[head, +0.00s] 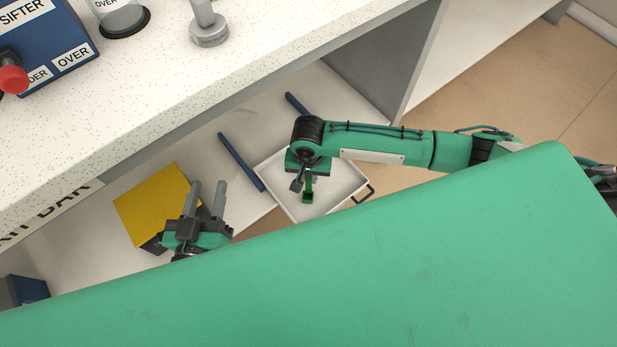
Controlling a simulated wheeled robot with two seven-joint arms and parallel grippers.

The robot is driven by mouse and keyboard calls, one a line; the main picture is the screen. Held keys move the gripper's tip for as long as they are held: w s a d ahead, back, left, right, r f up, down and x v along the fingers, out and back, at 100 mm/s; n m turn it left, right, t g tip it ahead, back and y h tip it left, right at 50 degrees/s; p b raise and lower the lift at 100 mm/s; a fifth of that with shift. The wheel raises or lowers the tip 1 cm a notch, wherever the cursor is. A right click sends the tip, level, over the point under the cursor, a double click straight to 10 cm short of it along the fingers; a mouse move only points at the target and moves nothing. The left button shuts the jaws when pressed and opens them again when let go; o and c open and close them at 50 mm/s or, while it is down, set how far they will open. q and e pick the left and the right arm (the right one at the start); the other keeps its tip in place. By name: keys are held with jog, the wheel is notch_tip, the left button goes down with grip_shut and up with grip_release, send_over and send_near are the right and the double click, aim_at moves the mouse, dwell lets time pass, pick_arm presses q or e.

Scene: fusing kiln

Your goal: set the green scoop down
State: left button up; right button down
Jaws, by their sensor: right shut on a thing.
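The green scoop (308,189) is small and dark green. My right gripper (298,184) is shut on it and points down over the white tray (345,176). The scoop appears within the tray's outline; I cannot tell whether it touches the tray floor. My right gripper and wrist hide part of the scoop. My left gripper (206,192) is open and empty, its two grey fingers apart, by the right side of a yellow box (150,207).
The tray has a black handle (362,194) and sits by blue rails (241,162) under the speckled counter (150,100). On the counter stand a blue sifter box (50,45) with a red knob (13,79), a clear container (122,18) and a grey knobbed piece (208,28).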

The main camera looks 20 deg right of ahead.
jog(key=shift+f, duration=0.5)
pick_arm(q)
jog(key=shift+w+a+r+t, duration=0.15)
jog(key=shift+r+t, duration=0.1)
jog(key=shift+r, duration=0.2)
jog(key=shift+w+a+r+t, duration=0.15)
jog(key=shift+r+t, duration=0.1)
jog(key=shift+r, duration=0.2)
jog(key=shift+d, duration=0.1)
pick_arm(e)
jog(key=shift+f, duration=0.1)
pick_arm(q)
jog(key=shift+s+f+g, duration=0.15)
jog(key=shift+f+g, duration=0.15)
jog(key=shift+f, duration=0.1)
pick_arm(e)
jog(key=c, duration=1.3)
grip_release()
